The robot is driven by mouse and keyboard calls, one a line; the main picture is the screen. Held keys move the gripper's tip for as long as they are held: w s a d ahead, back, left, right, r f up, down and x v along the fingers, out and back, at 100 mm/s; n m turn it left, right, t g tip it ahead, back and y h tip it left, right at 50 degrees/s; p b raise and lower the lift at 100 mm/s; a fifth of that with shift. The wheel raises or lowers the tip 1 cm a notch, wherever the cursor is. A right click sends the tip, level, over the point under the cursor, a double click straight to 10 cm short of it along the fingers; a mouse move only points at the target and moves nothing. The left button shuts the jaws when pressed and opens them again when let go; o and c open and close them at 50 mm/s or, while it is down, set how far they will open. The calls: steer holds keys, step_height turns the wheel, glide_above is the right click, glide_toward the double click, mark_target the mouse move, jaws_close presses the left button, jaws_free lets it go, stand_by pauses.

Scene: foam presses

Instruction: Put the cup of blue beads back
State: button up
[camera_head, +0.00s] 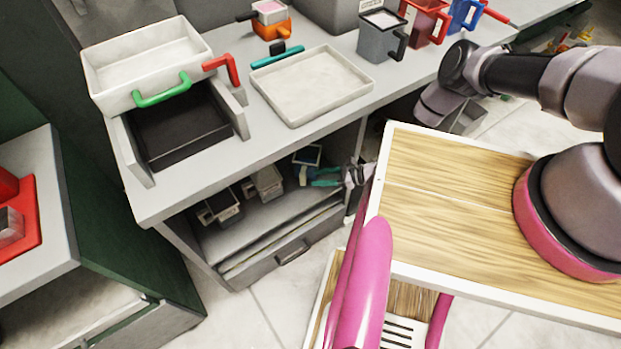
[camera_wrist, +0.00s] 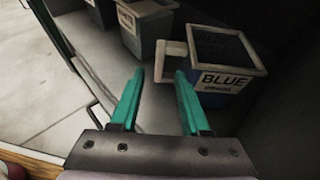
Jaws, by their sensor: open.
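The cup of blue beads (camera_wrist: 226,82) stands upright on a shelf inside the cabinet, with "BLUE" on its label and a pale handle on its left side. In the head view the cup (camera_head: 306,155) shows a pale rim and a dark blue top. My gripper (camera_wrist: 159,80) is open, with its two teal fingers on either side of the handle. I see no clear contact with the handle. In the head view my gripper (camera_head: 318,177) reaches into the cabinet from the right, just below the cup, and hides part of it.
Other handled cups (camera_head: 265,182) (camera_head: 220,207) stand to the left on the same shelf (camera_head: 255,226). The cabinet's dark side wall is close right of the blue cup. Above are the counter, a white tray (camera_head: 322,103) and a grey cup (camera_head: 380,43).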

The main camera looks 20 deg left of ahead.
steer(key=v, duration=0.7)
steer(key=shift+d+r, duration=0.15)
steer(key=shift+d, duration=0.1)
